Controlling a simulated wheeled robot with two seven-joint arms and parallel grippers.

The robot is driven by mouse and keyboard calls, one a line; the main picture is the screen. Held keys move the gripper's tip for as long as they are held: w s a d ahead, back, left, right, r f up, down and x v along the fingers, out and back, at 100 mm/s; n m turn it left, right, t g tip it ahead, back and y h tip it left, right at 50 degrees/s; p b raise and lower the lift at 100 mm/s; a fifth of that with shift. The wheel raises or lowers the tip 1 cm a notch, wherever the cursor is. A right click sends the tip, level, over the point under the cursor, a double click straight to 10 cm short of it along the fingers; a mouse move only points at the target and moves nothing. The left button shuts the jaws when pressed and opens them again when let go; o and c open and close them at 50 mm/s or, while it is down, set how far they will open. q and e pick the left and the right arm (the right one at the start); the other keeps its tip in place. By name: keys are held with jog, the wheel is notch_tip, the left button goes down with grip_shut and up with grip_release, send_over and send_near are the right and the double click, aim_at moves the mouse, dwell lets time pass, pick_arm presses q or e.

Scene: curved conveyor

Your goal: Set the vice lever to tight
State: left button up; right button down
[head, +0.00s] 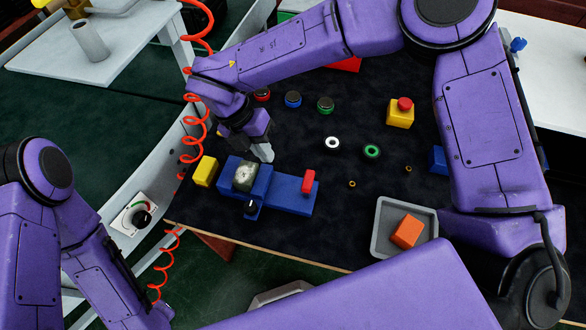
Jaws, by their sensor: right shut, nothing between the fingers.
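A blue vice (288,193) lies near the front edge of the dark mat. A red upright piece (309,181), which looks like its lever, stands at its right end. A black knob (251,207) sits on its front side; I cannot tell which setting either one marks. A pale gauge-like block (245,176) sits at the vice's left part. My right gripper (264,154) is shut and empty, pointing down just behind the vice, left of the red piece. I cannot tell if it touches the vice. My left arm shows at the left, but its gripper is out of view.
A yellow block (205,171) stands left of the vice. A grey tray (386,215) with an orange block (407,231) is to the right. A red-topped yellow button box (400,113) and several rings lie behind. A red coiled cable (190,130) hangs at the left.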

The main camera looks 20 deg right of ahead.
aim_at(307, 187)
jog(key=s+d+f+p, duration=0.3)
jog(key=s+d+f, duration=0.1)
jog(key=d+f, duration=0.1)
jog(key=shift+d+f, duration=0.3)
jog(key=shift+f, duration=0.4)
jog(key=shift+w, duration=0.1)
